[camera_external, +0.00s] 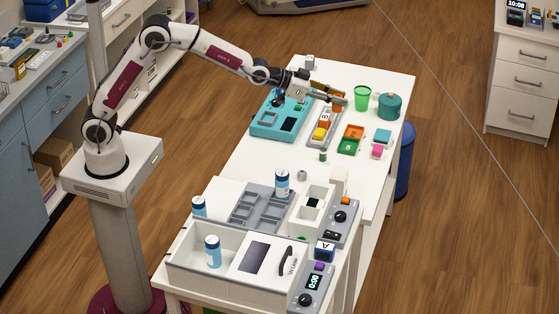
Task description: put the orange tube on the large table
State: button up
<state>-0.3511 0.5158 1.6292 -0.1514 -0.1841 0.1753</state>
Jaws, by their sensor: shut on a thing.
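My gripper (336,98) is at the far part of the large white table (252,172), reaching in from the left over a grey tray. It is shut on a small orange thing (338,103), which looks like the orange tube. The fingers partly cover it, and its shape is too small to make out. I cannot tell whether it touches the tray below or hangs just above it.
The grey tray holds yellow and orange blocks (321,133). A turquoise station (268,129) stands left. The table's middle left is bare.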

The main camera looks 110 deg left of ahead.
notch_tip(320, 180, down, 17)
jog(key=w+a+n+y, duration=0.1)
jog(key=w+a, duration=0.1)
jog(key=shift+g, duration=0.4)
dwell(1.0)
jog(key=shift+w+f, duration=0.1)
jog(key=shift+f, duration=0.05)
jog(key=shift+f, duration=3.1)
jog(key=shift+f, duration=0.1)
jog(key=shift+f+y, duration=0.3)
jog(key=shift+f, duration=1.45)
jog(key=shift+f, duration=0.15)
